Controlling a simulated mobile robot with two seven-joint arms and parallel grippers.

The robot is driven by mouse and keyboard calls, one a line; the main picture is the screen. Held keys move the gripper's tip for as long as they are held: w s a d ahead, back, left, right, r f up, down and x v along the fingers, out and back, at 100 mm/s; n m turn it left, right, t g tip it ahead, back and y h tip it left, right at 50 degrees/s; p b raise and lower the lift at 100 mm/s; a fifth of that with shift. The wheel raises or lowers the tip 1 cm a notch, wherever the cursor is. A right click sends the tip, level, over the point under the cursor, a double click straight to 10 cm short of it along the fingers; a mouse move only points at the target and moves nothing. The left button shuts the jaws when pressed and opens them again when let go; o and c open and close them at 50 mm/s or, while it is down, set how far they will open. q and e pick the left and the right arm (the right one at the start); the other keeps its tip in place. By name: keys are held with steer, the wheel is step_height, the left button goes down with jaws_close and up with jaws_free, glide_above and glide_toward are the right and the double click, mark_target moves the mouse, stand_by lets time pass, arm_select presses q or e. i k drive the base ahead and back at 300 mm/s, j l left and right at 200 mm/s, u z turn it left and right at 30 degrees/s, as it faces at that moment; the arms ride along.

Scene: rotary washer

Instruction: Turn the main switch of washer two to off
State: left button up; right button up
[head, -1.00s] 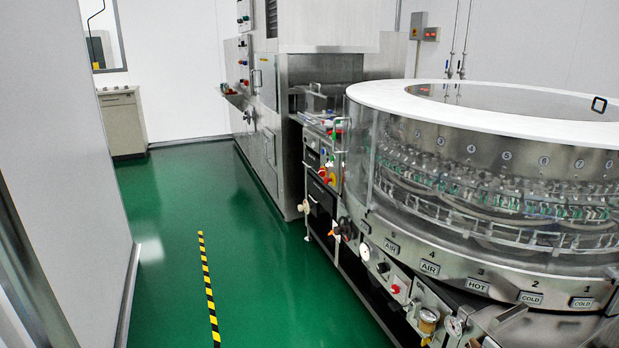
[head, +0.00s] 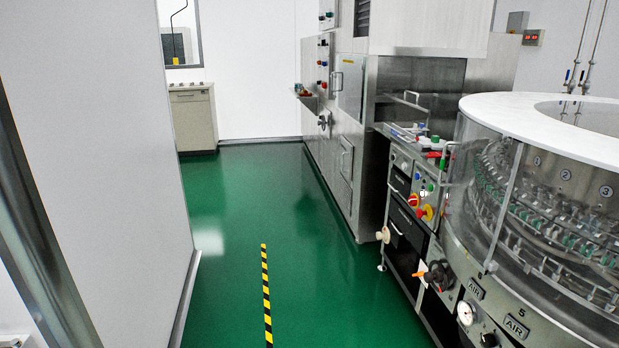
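The round rotary washer (head: 545,103) with a white top ring stands at the right, cut off by the frame edge. Glass bottles show behind its clear wall. Left of it, a control panel (head: 406,163) faces the aisle. I cannot read a washer number or the knobs' positions. Neither of my grippers is in view.
Green floor (head: 310,290) is open between a white wall panel (head: 110,150) at left and the machines. A yellow-black tape strip (head: 266,295) lies on it. A tall steel machine (head: 350,130) stands beyond the washer, and a cabinet (head: 193,118) at the back.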

mark_target(412, 201)
steer(key=i, duration=1.2)
steer(key=i+j+z, duration=0.1)
steer(key=i+z, duration=0.3)
steer(key=i+j+z, duration=0.25)
steer(key=i+z, duration=0.2)
steer(key=i+j+z, duration=0.2)
steer(key=z, duration=0.2)
steer(key=i+j+z, duration=0.2)
steer(key=z, duration=0.2)
steer(key=i+j+z, duration=0.1)
steer(key=j+z, duration=0.35)
steer(key=i+j+z, duration=0.1)
steer(key=j+z, duration=0.15)
steer(key=z, duration=0.15)
steer(key=j+z, duration=0.4)
steer(key=j, duration=0.15)
steer(key=j+z, duration=0.4)
steer(key=j, duration=0.15)
